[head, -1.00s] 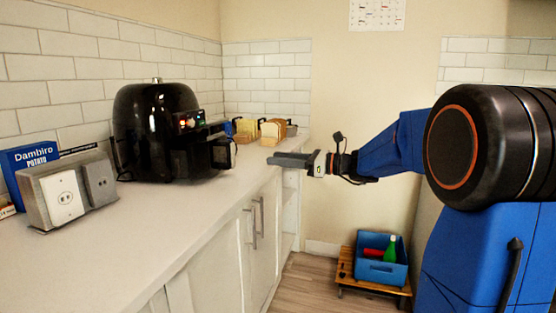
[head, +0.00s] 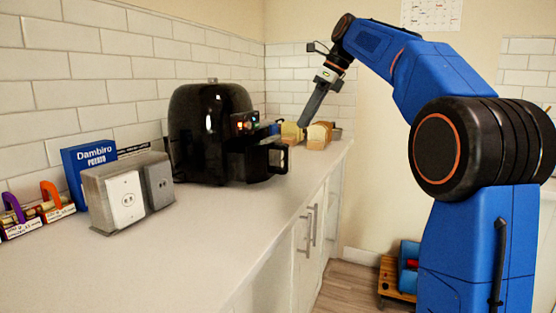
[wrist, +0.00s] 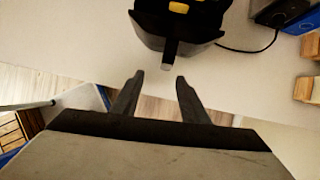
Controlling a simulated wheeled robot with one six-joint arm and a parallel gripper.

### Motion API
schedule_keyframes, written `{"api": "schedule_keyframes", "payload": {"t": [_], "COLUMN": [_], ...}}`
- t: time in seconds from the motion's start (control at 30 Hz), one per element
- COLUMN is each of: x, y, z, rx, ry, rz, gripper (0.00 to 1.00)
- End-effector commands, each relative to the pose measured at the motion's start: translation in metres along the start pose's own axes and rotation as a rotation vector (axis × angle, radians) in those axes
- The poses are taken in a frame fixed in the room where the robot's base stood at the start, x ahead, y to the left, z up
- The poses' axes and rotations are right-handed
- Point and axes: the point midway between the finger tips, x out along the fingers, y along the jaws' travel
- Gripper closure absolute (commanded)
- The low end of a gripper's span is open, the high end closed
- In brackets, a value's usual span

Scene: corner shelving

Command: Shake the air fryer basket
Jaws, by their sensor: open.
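The black air fryer (head: 210,135) stands on the counter against the tiled wall. Its basket (head: 250,160) sticks out of the front, with the handle (head: 279,158) toward the counter's front edge. In the wrist view the fryer (wrist: 180,25) is at the top and the handle (wrist: 170,54) points down toward my fingers. My gripper (head: 303,123) is beyond the handle in the head view, tilted downward. In the wrist view my gripper (wrist: 158,82) is open and empty, its fingertips apart from the handle, which lies just ahead of the gap.
A grey outlet box (head: 125,190) and a blue Dambiro box (head: 88,170) stand left of the fryer. A blue bin (head: 409,255) is on the floor. The counter's front left is clear.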

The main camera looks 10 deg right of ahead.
Motion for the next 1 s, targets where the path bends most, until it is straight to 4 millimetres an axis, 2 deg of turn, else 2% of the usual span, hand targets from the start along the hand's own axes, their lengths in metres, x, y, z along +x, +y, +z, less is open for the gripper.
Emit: {"api": "schedule_keyframes", "payload": {"t": [0.07, 0.17, 0.33, 0.47, 1.0], "x": [-0.013, -0.020, -0.014, 0.004, 0.099], "y": [-0.003, -0.005, -0.006, -0.006, -0.014], "z": [0.001, 0.000, -0.002, -0.003, -0.011], "rx": [0.028, 0.053, 0.062, 0.062, 0.061], "ry": [0.042, 0.071, 0.081, 0.081, 0.080], "rz": [-0.041, -0.070, -0.077, -0.075, -0.075], "gripper": [0.59, 0.59, 0.59, 0.59, 0.59]}}
